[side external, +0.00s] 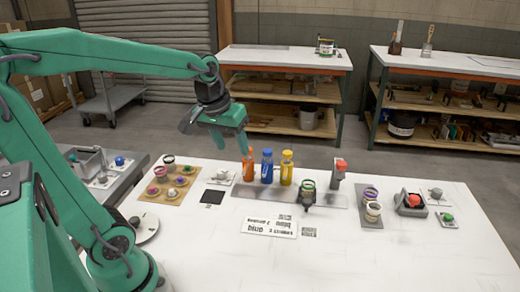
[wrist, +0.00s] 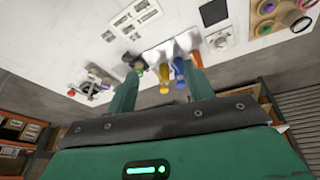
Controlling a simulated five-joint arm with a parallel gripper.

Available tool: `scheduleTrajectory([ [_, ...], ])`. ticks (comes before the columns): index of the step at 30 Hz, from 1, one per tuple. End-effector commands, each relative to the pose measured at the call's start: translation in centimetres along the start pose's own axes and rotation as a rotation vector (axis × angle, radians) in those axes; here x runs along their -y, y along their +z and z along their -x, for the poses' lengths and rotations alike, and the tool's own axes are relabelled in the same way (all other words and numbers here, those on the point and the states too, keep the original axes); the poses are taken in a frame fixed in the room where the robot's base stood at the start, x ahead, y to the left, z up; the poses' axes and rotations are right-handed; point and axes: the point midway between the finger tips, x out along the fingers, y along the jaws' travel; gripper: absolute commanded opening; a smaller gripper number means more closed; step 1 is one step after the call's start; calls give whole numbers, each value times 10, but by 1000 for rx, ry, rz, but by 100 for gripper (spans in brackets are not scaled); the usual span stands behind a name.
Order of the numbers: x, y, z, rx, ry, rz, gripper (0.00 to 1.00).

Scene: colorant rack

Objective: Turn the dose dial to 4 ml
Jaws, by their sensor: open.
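A small white plate with a knob-like part (side external: 222,175) lies left of the bottles; it looks like the dose dial, but I cannot be sure. In the wrist view a similar pale plate (wrist: 219,40) lies beyond the fingertip on the right. Its marks and setting are too small to read. Another white plate with a grey knob (side external: 436,194) lies at the far right of the table. My gripper (side external: 232,148) is open and empty, above the back of the table near the orange bottle (side external: 248,166). It touches no dial. Its two fingers (wrist: 164,64) stand apart in the wrist view.
A blue bottle (side external: 267,167) and a yellow bottle (side external: 286,168) stand beside the orange one on a grey strip (side external: 327,198). A tan tray (side external: 183,199) of small pots lies left. A label card (side external: 269,228) lies in front. The table's front right is clear.

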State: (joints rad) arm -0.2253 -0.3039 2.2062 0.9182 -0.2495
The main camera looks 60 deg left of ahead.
Motion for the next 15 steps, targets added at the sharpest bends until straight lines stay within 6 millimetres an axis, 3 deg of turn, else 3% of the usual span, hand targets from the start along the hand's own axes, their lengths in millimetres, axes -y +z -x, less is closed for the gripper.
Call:
scheduleTrajectory([
  [15, 64, -80, -72, 125, -99, 411, 52],
])
